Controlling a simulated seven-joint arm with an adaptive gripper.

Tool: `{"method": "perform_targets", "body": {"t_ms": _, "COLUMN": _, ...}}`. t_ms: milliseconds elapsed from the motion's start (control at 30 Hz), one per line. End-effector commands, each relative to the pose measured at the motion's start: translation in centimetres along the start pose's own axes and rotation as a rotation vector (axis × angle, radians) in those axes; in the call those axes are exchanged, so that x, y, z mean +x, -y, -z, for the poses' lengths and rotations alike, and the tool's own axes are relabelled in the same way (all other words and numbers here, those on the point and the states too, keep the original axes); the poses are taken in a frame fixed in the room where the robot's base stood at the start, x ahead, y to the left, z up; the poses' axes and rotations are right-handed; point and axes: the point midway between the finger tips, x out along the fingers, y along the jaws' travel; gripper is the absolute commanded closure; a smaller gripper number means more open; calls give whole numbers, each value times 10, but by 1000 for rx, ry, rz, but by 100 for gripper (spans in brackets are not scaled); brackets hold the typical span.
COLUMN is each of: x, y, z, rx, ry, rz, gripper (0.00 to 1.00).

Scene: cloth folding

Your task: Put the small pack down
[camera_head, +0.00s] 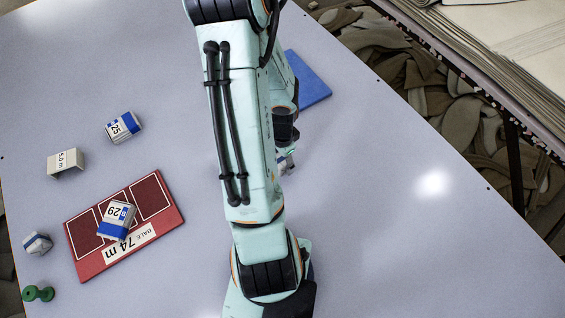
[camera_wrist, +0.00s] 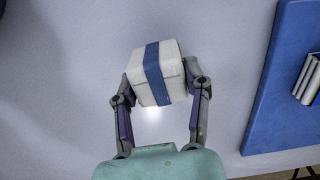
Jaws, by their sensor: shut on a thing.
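A small white pack with a blue band (camera_wrist: 140,80) is between the two fingers of my gripper (camera_wrist: 158,84) in the wrist view. The fingers are shut on its sides. Bare grey table surface shows around it, and I cannot tell whether the pack touches the table. In the head view my arm hides most of the gripper (camera_head: 286,163) and the pack. A red board (camera_head: 82,238) marked "BALE 74 m" has dark red panels, and a pack marked 29 (camera_head: 117,220) lies on it.
Other packs, one marked 25 (camera_head: 123,127) and one unreadable (camera_head: 37,243), lie at the left with a "5.0 m" sign (camera_head: 66,163) and a green object (camera_head: 38,293). A blue board (camera_head: 312,82) lies behind my arm; it also shows in the wrist view (camera_wrist: 280,75). The table's right side is clear.

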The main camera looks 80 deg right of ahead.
Motion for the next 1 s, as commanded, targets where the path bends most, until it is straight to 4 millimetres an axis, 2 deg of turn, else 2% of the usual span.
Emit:
{"method": "perform_targets", "body": {"t_ms": 33, "x": -12, "y": 2, "z": 0, "rx": -2, "ry": -4, "rz": 7, "gripper": 89}}
{"method": "perform_targets", "body": {"t_ms": 200, "x": -45, "y": 1, "z": 0, "rx": -2, "ry": -3, "rz": 7, "gripper": 89}}
{"method": "perform_targets", "body": {"t_ms": 333, "x": -61, "y": 1, "z": 0, "rx": -1, "ry": -3, "rz": 4, "gripper": 89}}
{"method": "perform_targets", "body": {"t_ms": 567, "x": -68, "y": 0, "z": 0, "rx": -16, "ry": -1, "rz": 0, "gripper": 89}}
{"method": "perform_targets", "body": {"t_ms": 833, "x": -68, "y": -6, "z": -5, "rx": -184, "ry": 0, "rz": 1, "gripper": 89}}
{"method": "perform_targets", "body": {"t_ms": 1000, "x": -71, "y": 12, "z": -34, "rx": -438, "ry": -1, "rz": 1, "gripper": 89}}
